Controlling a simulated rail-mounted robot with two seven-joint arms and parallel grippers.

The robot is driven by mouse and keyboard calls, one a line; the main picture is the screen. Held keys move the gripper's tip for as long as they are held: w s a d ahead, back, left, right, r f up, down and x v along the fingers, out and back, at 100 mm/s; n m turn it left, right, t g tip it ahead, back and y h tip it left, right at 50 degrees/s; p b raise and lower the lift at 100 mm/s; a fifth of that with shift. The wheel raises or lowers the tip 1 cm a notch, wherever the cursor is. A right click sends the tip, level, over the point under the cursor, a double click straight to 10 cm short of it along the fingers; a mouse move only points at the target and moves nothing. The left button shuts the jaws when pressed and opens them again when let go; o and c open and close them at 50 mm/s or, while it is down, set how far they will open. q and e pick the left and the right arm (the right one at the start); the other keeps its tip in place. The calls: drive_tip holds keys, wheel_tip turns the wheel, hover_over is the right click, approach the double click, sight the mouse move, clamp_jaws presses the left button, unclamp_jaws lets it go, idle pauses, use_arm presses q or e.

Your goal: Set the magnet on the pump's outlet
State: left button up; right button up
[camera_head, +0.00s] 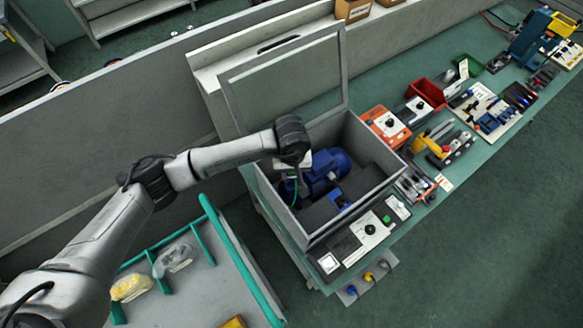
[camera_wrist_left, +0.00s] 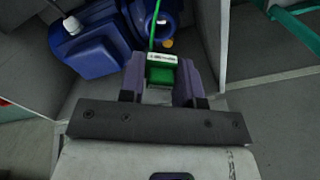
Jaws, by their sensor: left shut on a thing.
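My left gripper (camera_head: 291,167) reaches over the open grey box, beside the blue pump (camera_head: 325,170) inside it. In the left wrist view the gripper's purple fingers (camera_wrist_left: 161,80) are shut on a green block with a white top edge, which I take as the magnet (camera_wrist_left: 161,72). A thin green cable runs up from it. The pump (camera_wrist_left: 98,40) lies beyond the fingertips, at the upper left. The magnet appears apart from the pump, though I cannot tell the gap. I cannot clearly tell which part is the outlet. My right gripper is out of view.
The grey box (camera_head: 365,205) has tall walls around the pump, and its lid (camera_head: 290,85) stands raised behind. A control panel (camera_head: 362,235) sits in front. Tools and a red bin (camera_head: 428,93) fill the bench at right. A green-railed rack (camera_head: 240,255) stands lower left.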

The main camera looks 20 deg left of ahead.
sight(292, 184)
use_arm(q)
drive_tip(key=shift+f+b, duration=0.6)
drive_tip(key=shift+f, duration=1.1)
drive_tip(key=shift+f+b, duration=0.7)
drive_tip(key=shift+b, duration=0.1)
drive_tip(key=shift+b, duration=0.35)
drive_tip(key=shift+f+b, duration=0.15)
drive_tip(key=shift+b, duration=0.25)
drive_tip(key=shift+f+b, duration=0.25)
drive_tip(key=shift+b, duration=0.2)
